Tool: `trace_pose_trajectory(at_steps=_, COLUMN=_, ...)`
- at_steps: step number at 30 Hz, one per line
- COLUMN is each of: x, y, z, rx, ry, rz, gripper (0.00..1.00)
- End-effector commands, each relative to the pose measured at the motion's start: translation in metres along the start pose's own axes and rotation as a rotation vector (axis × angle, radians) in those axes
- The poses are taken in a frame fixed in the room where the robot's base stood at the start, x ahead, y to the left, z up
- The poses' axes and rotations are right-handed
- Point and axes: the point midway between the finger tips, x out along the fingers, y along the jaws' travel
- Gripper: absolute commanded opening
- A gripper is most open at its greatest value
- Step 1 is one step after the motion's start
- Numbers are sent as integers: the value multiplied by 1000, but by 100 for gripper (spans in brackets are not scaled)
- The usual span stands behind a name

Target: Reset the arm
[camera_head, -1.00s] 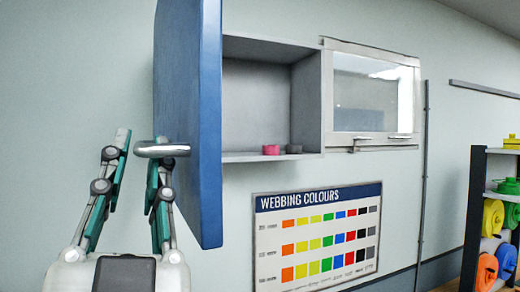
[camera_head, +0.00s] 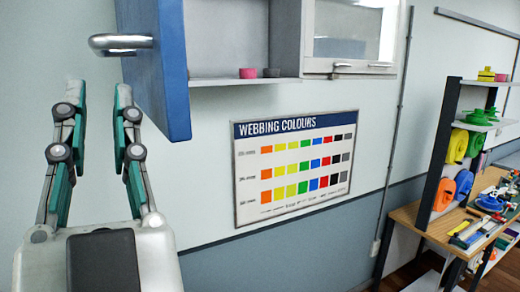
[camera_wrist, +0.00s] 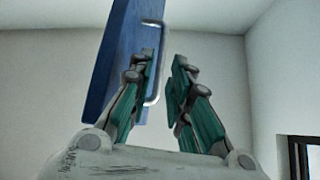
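My gripper (camera_head: 99,92) is open and empty at the left of the head view, pointing up, with its two green-and-grey fingers apart. The blue cabinet door (camera_head: 172,65) stands open at the upper left, beside and above my gripper. Its metal bar handle (camera_head: 120,43) shows above the fingertips in the head view, with a gap between. In the wrist view the blue door (camera_wrist: 112,65) rises behind the left finger of my gripper (camera_wrist: 160,62), and the handle (camera_wrist: 155,75) shows beyond the fingers. My gripper does not hold the handle.
The cabinet shelf (camera_head: 215,80) holds a pink roll (camera_head: 248,73) and a dark roll (camera_head: 271,73). A glass-fronted cabinet door (camera_head: 347,35) is closed beside it. A webbing colour chart (camera_head: 292,165) hangs below. A shelf rack (camera_head: 440,155) and a cluttered wooden bench (camera_head: 415,217) stand at right.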

Motion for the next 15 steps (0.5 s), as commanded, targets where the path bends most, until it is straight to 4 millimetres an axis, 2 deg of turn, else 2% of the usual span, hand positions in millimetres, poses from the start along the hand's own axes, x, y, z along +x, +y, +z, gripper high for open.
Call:
trace_pose_trajectory(at_steps=1, x=-8, y=9, z=17, rx=-14, ry=-16, rz=-13, gripper=18)
trace_pose_trajectory(at_steps=8, x=-32, y=48, z=99, rx=-87, ry=-164, rz=-105, gripper=18)
trace_pose_trajectory(at_steps=11, x=-51, y=76, z=143, rx=-125, ry=-263, rz=-131, gripper=18)
trace_pose_trajectory(at_steps=15, x=-86, y=123, z=205, rx=-172, ry=-427, rz=-137, gripper=18)
